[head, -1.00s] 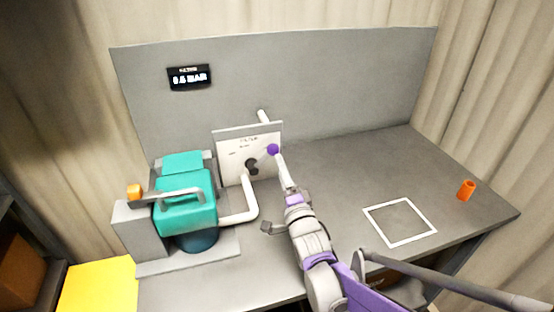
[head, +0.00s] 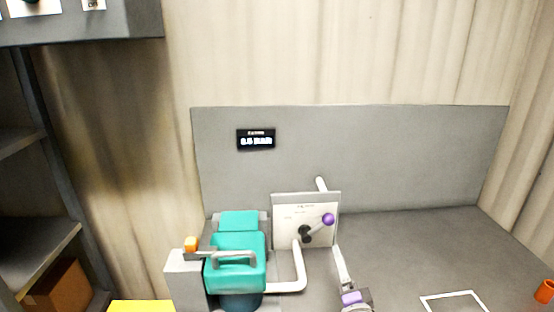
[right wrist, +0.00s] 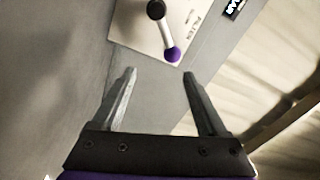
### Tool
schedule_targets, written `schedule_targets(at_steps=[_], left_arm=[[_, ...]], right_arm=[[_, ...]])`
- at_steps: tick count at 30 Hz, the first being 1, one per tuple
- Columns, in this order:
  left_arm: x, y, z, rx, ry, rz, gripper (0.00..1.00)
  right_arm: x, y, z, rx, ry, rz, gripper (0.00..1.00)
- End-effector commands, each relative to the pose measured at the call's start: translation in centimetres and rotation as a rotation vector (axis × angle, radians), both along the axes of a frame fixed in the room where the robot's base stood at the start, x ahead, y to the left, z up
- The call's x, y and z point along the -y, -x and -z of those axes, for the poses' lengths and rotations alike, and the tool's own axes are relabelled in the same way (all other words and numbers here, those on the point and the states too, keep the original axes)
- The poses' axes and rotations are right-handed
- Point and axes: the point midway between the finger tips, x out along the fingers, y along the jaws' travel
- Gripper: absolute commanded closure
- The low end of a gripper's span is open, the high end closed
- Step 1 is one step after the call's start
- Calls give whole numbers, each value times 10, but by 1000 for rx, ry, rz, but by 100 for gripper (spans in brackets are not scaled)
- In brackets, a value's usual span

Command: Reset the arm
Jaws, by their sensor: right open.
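My right gripper (right wrist: 160,75) is open and empty in the right wrist view, its two grey fingers apart. In the head view my right gripper (head: 340,262) shows at the bottom, just below and right of the white panel. The white panel (head: 290,212) carries a lever (head: 316,229) with a dark pivot and a purple ball end, tilted up to the right. In the right wrist view the lever (right wrist: 166,30) and its purple ball (right wrist: 172,54) lie beyond the fingertips, apart from them. My left gripper is not in view.
A teal pump (head: 236,262) with an orange-tipped lever (head: 192,244) and pale pipe (head: 298,270) stands left of my arm. A grey backboard (head: 400,155) holds a display (head: 256,139). The bench right of my arm is mostly clear, with a white square outline (head: 455,298) and orange cylinder (head: 545,291).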

Motion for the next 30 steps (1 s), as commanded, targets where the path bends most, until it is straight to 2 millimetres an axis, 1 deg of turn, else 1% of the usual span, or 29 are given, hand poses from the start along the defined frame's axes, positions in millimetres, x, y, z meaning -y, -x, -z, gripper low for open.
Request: schedule_targets(at_steps=[1,2,5,6,8,9,11,12,15,16,18,20,30], left_arm=[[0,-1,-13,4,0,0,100],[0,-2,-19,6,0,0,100],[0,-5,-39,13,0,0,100],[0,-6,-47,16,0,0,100],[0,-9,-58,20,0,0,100],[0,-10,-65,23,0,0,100],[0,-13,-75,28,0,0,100],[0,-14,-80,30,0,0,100],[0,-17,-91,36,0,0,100],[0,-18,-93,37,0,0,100],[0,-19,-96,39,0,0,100],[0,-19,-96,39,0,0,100],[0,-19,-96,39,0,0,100]], right_arm=[[-1,12,-4,-85,85,6,24],[-1,20,0,-148,150,6,24],[-3,59,15,-387,395,-38,24],[-5,78,22,-482,496,-78,24],[-7,109,33,-614,640,-155,24],[-8,130,39,-693,728,-216,24],[-11,161,47,-793,844,-315,24],[-12,180,52,-847,910,-381,24],[-15,218,60,-942,1032,-529,24],[-16,227,62,-960,1059,-564,24],[-17,242,65,-989,1102,-627,24],[-18,249,67,-1003,1121,-658,24],[-18,250,67,-1004,1122,-662,24]])
